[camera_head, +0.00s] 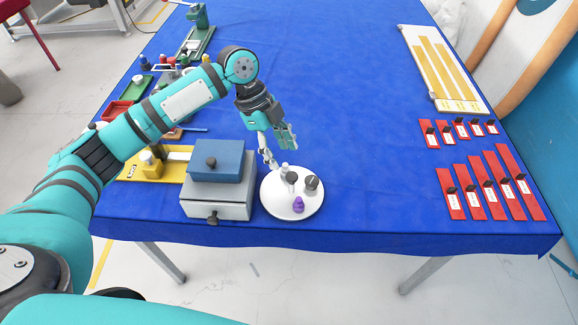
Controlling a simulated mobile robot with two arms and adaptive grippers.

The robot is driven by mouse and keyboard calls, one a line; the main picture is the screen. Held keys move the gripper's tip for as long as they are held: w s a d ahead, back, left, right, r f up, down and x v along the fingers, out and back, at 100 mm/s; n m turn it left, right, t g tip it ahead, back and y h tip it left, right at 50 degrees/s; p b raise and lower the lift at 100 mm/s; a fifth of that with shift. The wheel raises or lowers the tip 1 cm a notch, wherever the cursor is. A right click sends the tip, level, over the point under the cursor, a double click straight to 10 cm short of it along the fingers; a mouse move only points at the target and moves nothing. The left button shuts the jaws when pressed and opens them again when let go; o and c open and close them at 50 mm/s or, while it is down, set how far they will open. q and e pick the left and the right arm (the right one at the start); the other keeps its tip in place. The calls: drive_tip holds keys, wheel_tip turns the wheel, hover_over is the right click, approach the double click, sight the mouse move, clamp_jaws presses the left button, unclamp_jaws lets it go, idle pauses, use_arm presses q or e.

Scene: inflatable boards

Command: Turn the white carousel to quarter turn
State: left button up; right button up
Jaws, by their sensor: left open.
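The white carousel (277,208) is a round disc near the front edge of the blue-covered table, right of a grey box. Several small items stand on it, among them a purple piece (298,204), a dark-topped piece (311,184) and a light piece at its back. My left gripper (277,152) is open above the back edge of the carousel, with one finger reaching down near the light piece. I cannot tell whether that finger touches anything. My right gripper is not in view.
A grey drawer box (217,200) with a blue lid (220,162) stands close left of the carousel. A yellow board (130,172) lies further left. Red strips (489,192) and a white board (440,65) lie at right. The table's middle is clear.

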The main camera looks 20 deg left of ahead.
sight(291, 175)
use_arm(q)
drive_tip(key=p+x, duration=0.1)
drive_tip(key=x, duration=0.6)
drive_tip(key=shift+r, duration=0.1)
clamp_jaws()
